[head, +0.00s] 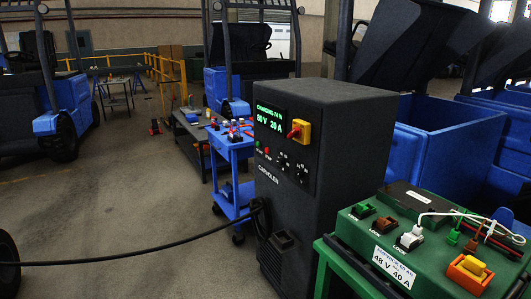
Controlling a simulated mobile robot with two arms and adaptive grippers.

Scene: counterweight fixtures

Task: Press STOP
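A dark charger cabinet (340,150) stands in the middle of the head view. Its lit display (268,118) reads "CHARGING 74 %" and about "80 V 29 A" in green. Below the display are a small green button (258,144) and a small red button (266,150). The tiny label under the red one appears to read STOP. To their right is a red rotary switch (297,129) on a yellow plate. Neither of my grippers is in view, and nothing touches the panel.
A green charger box (350,229) marked 48 V 40 A stands front right, with cables and switches. A black cable (130,261) runs left from the cabinet. A blue cart (233,190) stands behind the cabinet. Blue forklifts are around. Floor at front left is mostly clear.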

